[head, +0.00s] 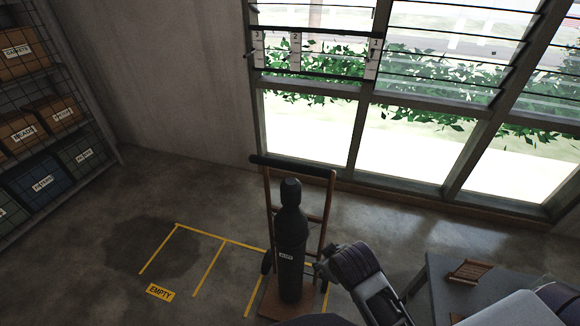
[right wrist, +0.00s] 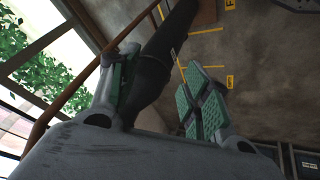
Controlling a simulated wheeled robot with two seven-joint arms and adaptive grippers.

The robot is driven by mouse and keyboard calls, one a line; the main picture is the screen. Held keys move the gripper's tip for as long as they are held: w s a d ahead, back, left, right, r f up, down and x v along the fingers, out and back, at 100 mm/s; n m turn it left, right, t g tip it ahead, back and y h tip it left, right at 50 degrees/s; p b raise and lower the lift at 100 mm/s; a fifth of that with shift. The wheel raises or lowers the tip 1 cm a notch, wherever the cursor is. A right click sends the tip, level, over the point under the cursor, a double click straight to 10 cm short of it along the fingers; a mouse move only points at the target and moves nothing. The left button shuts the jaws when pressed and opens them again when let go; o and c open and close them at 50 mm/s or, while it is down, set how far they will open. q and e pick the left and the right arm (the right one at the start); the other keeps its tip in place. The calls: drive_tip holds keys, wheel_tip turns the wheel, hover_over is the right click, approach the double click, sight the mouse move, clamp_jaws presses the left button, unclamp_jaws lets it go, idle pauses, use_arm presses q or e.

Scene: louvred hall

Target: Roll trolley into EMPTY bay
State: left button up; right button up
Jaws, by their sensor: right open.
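The trolley (head: 330,215) is upright with a brown frame and a black top handle, and carries a dark gas cylinder (head: 291,240) with a small white label. It stands at the right end of the yellow floor lines. The EMPTY sign (head: 160,291) lies on the floor in front of the leftmost bay (head: 185,255), which has nothing standing in it. My right gripper (head: 320,268) is just right of the cylinder. In the right wrist view its fingers (right wrist: 160,95) are apart, with the cylinder (right wrist: 152,75) showing beyond them; I cannot tell whether they touch it. My left gripper is not in view.
A mesh-fronted shelf (head: 60,145) with labelled boxes stands at the left wall. A grey table (head: 440,290) with a brown rack (head: 468,272) is at the right. Louvred windows line the back. The floor (head: 100,290) left of the trolley is clear, with a dark stain.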

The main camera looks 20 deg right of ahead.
drive_tip(key=w+a+r+n+t+h, duration=0.2)
drive_tip(key=w+r+n+t, duration=0.3)
drive_tip(key=w+r, duration=0.3)
drive_tip(key=n+t, duration=0.5)
drive_tip(key=n, duration=0.1)
approach(291, 169)
drive_tip(key=s, duration=0.2)
drive_tip(key=shift+a+r, duration=0.25)
drive_tip(key=shift+a, duration=0.1)
drive_tip(key=shift+w, duration=0.2)
drive_tip(key=shift+p+x, duration=1.15)
drive_tip(key=shift+x, duration=5.6)
drive_tip(key=shift+d+f, duration=0.15)
clamp_jaws()
